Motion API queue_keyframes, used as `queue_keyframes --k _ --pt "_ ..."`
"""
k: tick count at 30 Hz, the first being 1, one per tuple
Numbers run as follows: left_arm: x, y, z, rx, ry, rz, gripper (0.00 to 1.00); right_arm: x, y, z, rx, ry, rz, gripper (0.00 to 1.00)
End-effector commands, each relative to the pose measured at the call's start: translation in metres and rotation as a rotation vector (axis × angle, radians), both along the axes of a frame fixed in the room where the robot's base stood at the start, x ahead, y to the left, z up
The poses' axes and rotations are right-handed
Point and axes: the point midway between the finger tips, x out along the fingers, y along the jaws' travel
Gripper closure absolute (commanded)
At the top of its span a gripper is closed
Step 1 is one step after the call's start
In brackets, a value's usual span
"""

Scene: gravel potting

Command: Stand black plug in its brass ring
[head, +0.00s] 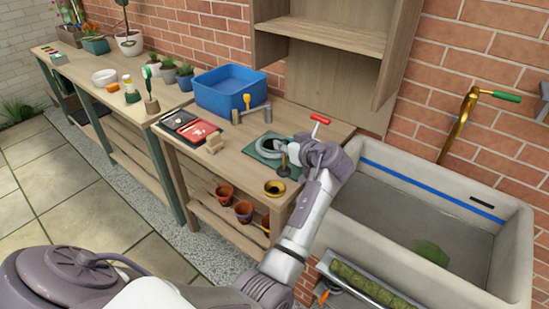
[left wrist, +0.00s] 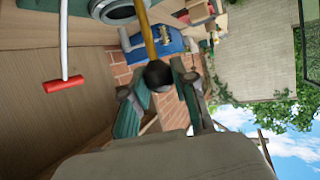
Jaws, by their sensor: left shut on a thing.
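The brass ring (head: 275,188) lies near the bench's front edge, with a dark opening. In the head view the plug shows just behind and above the ring; I cannot tell its exact height. My right gripper is out of view.
A green plate with a grey round fitting (head: 258,152) is behind the plug. A red T-handle (head: 320,118) stands close to my wrist. A blue tub (head: 229,88) is at the back, a wooden block (head: 219,164) to the left, and a stone sink (head: 515,245) to the right.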

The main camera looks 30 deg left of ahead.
Motion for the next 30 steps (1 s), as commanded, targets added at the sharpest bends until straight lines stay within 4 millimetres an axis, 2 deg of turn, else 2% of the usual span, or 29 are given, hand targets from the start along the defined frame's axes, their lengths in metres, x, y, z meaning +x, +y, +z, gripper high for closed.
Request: queue_keyframes --k 1,6,9,15,18,28,29,30 --pt "-0.007 0.008 -0.003 0.002 0.002 0.001 1.00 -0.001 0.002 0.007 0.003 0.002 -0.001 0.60" --pt "-0.019 0.022 -0.016 0.001 -0.001 -0.001 1.00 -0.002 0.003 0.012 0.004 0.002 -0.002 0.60" --pt "-0.020 0.024 -0.022 0.001 0.000 -0.002 1.00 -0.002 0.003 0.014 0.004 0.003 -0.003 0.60" --pt "-0.020 0.024 -0.050 0.002 0.003 -0.002 1.00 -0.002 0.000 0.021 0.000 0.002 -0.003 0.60" --pt "-0.020 0.024 -0.058 0.000 0.000 -0.003 1.00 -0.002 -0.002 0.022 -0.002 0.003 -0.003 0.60" --pt "-0.020 0.023 -0.062 -0.001 -0.002 -0.002 1.00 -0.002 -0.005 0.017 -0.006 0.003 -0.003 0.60" --pt "-0.020 0.023 -0.061 -0.001 -0.002 -0.002 0.68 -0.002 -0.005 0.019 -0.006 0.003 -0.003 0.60" --pt "-0.020 0.023 -0.060 -0.001 -0.002 -0.002 0.62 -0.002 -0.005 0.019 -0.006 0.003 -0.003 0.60"
